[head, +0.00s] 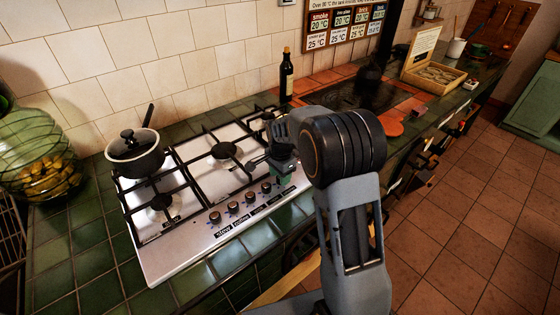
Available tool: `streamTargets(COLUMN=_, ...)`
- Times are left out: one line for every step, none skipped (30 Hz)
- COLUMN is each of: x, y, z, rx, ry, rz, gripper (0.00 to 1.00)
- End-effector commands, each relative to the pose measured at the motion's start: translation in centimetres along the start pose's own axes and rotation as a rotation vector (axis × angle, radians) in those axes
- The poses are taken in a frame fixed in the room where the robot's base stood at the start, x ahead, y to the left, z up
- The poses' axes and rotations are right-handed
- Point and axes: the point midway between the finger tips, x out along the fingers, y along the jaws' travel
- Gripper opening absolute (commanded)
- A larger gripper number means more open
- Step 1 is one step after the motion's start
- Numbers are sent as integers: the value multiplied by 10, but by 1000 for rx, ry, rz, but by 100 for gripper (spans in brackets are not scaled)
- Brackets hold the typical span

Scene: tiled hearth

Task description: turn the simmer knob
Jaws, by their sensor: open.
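The white gas hob (168,255) is set into the green tiled counter. A row of dark knobs runs along its front edge, with small black labels in front of them. The leftmost visible knob (215,217) and the rightmost clearly visible knob (265,187) stand apart from my gripper. The labels are too small to read surely, so I cannot tell which knob is the simmer knob. My gripper (279,170) is open over the right end of the row, pointing down. My arm hides part of the hob's right side, and the gripper's contact with any knob cannot be made out.
A dark saucepan (135,158) with a lid sits on the hob's back left. A green glass bowl (38,160) of yellow fruit stands at the left. A dark bottle (286,78) stands behind the hob. A wooden box (433,75) lies farther right. The tiled floor (470,220) is clear.

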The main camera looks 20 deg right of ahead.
Motion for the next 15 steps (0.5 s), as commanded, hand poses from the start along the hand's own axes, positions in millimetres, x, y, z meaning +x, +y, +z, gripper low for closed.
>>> streamTargets(x=-9, y=-1, z=0, rx=0, ry=2, rz=-4, gripper=46)
streamTargets(x=-14, y=-1, z=0, rx=0, ry=2, rz=-5, gripper=46)
streamTargets(x=-22, y=0, z=0, rx=0, ry=2, rz=-5, gripper=46)
streamTargets(x=-28, y=-1, z=0, rx=0, ry=2, rz=-5, gripper=46)
streamTargets(x=-34, y=-1, z=0, rx=0, ry=2, rz=-5, gripper=46)
streamTargets(x=-43, y=-1, z=0, rx=0, ry=2, rz=-6, gripper=46)
streamTargets(x=-50, y=0, z=0, rx=0, ry=2, rz=-6, gripper=46)
streamTargets(x=-56, y=0, z=0, rx=0, ry=2, rz=-4, gripper=46)
streamTargets(x=-64, y=-1, z=0, rx=0, ry=2, rz=-5, gripper=46)
streamTargets(x=-70, y=0, z=0, rx=0, ry=2, rz=-5, gripper=46)
streamTargets(x=-76, y=0, z=0, rx=0, ry=2, rz=-5, gripper=46)
streamTargets(x=-83, y=0, z=0, rx=0, ry=2, rz=-4, gripper=46)
streamTargets(x=-88, y=-1, z=0, rx=0, ry=2, rz=-4, gripper=46)
streamTargets(x=-93, y=0, z=0, rx=0, ry=2, rz=-3, gripper=46)
streamTargets(x=-99, y=0, z=0, rx=0, ry=2, rz=-4, gripper=46)
